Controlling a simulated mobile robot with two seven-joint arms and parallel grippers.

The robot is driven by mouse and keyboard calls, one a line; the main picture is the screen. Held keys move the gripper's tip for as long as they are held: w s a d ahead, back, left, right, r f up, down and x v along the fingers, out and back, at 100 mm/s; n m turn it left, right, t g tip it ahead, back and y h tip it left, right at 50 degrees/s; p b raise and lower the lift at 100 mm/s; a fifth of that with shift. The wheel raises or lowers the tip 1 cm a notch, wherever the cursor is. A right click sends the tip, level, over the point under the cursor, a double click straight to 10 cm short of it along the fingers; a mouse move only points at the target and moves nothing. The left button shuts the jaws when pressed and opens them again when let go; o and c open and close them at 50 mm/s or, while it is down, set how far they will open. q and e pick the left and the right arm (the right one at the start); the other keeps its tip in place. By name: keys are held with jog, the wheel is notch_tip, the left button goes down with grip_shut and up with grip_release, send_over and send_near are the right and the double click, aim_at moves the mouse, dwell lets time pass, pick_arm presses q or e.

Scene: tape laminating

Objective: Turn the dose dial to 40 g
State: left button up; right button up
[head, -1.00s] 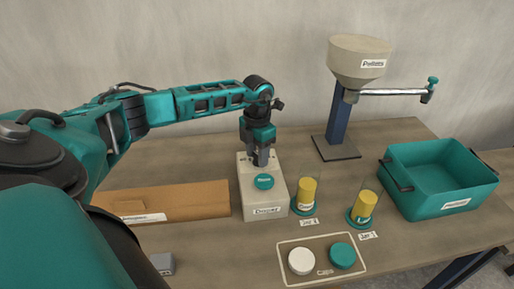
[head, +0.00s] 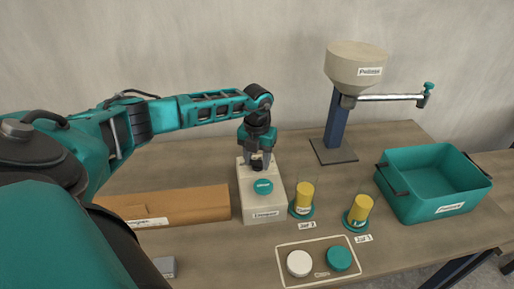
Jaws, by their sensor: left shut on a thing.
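The doser box (head: 264,204), cream with a label on its front, stands in the middle of the table. A round teal button or knob (head: 263,187) sits on its top, toward the front. My left gripper (head: 257,165) points down at the rear of the box's top, behind the teal knob. It is shut on a dark dial (head: 256,164) there, mostly hidden by the fingers. The dial's scale and setting cannot be read. My right gripper does not show.
Two jars with yellow contents (head: 304,196) (head: 360,211) stand right of the doser. White (head: 299,263) and teal (head: 338,258) lids lie in a marked area in front. A cardboard box (head: 180,205) is left. A hopper on a post (head: 357,65) and teal crate (head: 430,205) are right.

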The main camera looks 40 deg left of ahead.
aim_at(257, 161)
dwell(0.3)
pick_arm(q)
jog(key=o, duration=1.1)
jog(key=shift+c, duration=0.2)
jog(key=shift+r, duration=0.1)
notch_tip(257, 161, up, 13)
jog(key=shift+f, duration=0.2)
